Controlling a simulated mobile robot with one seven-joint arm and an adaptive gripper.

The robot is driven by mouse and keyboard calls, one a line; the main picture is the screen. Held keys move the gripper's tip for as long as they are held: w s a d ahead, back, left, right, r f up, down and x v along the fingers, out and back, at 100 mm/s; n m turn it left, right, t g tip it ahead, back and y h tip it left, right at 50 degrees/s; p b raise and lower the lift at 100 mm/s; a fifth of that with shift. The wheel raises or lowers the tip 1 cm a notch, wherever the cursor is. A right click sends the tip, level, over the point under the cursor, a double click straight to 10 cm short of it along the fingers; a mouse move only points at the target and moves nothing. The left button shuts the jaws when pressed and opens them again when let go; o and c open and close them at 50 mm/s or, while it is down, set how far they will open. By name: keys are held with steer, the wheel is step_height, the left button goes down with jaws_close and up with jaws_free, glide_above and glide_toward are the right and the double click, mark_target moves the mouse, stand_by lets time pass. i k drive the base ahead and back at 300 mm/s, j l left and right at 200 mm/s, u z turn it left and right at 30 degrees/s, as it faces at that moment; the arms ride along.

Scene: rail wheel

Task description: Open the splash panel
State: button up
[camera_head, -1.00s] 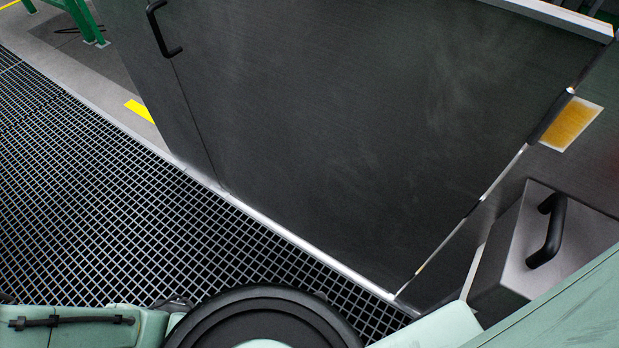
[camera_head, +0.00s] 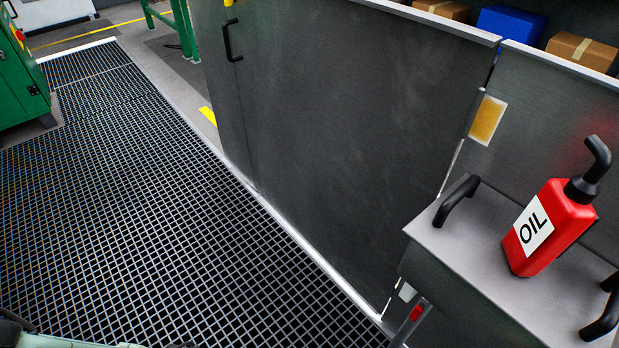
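The splash panel (camera_head: 350,120) is a large dark grey metal sheet standing upright across the middle of the head view. A black bar handle (camera_head: 232,42) is fixed near its upper left edge. The panel's right edge meets a second grey panel (camera_head: 540,130) at a narrow seam, and I see no wide gap along it. My gripper does not show in this view. A bit of my own pale green body shows at the bottom left edge.
A grey box (camera_head: 470,250) with black handles stands at the right, with a red oil bottle (camera_head: 550,228) on top. Cardboard boxes (camera_head: 582,50) and a blue box (camera_head: 511,22) sit behind the panels. Open floor grating (camera_head: 150,200) lies left, with a green cabinet (camera_head: 22,80) beyond.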

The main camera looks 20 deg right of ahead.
mark_target(355, 112)
steer(key=k+l+u, duration=0.15)
steer(key=k+l, duration=0.2)
steer(key=k+l+u, duration=0.2)
steer(key=k, duration=0.25)
steer(key=k+l+u, duration=0.1)
steer(key=l, duration=0.3)
steer(key=k+l+u, duration=0.15)
steer(key=l, duration=0.2)
steer(key=k+l+u, duration=0.1)
steer(key=k+l, duration=0.15)
steer(key=k+l+u, duration=0.1)
steer(key=l, duration=0.3)
steer(key=k+l+u, duration=0.1)
steer(key=l, duration=0.35)
steer(key=k+l+u, duration=0.1)
steer(key=l, duration=0.3)
steer(key=k+l+u, duration=0.1)
steer(key=l, duration=0.5)
steer(key=k+l+u, duration=0.15)
steer(key=l, duration=1.5)
steer(key=i+l+z, duration=0.45)
steer(key=i+z, duration=0.2)
steer(key=i, duration=0.25)
steer(key=i+z, duration=0.35)
steer(key=i+l+u, duration=0.2)
steer(key=i, duration=0.25)
steer(key=i+u, duration=0.2)
steer(key=i, duration=0.25)
steer(key=i+l+u, duration=0.25)
steer(key=i, duration=0.2)
